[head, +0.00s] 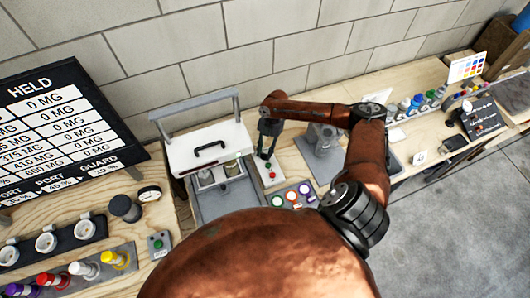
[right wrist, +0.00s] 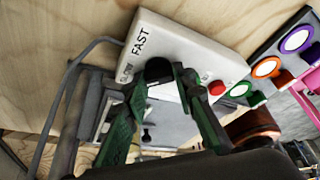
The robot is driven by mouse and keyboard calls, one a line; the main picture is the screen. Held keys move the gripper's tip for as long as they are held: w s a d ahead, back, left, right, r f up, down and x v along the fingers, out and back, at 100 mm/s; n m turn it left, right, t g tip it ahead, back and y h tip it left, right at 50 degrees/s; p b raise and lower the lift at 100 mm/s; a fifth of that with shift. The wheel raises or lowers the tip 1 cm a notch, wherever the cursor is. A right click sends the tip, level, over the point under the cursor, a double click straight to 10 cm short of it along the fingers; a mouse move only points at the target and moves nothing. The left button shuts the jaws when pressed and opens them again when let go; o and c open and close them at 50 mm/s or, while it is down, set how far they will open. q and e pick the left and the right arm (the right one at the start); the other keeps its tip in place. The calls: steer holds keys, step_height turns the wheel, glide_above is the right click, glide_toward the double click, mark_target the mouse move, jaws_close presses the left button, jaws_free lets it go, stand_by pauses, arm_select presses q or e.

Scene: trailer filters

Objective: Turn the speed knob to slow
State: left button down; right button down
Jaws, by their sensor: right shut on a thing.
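The white control box (right wrist: 190,45) shows in the right wrist view, lettered FAST at its upper left, with smaller lettering, partly hidden, lower down. The black speed knob (right wrist: 158,69) stands on its face between the fingertips of my right gripper (right wrist: 162,84). That gripper is shut on the knob. Where the knob points cannot be made out. A red button (right wrist: 216,88) sits on the same box, right of the knob. In the head view my right gripper (head: 268,142) reaches down over the small box (head: 272,173), hiding the knob. My left gripper is not in view.
A white lidded machine (head: 207,150) with a grey frame stands just left of the box. A black board (head: 60,130) stands at far left.

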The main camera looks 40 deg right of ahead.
steer(key=shift+s, duration=0.1)
steer(key=c, duration=1.6)
jaws_free()
steer(key=shift+r, duration=0.1)
steer(key=v, duration=1.2)
steer(key=shift+d, duration=0.1)
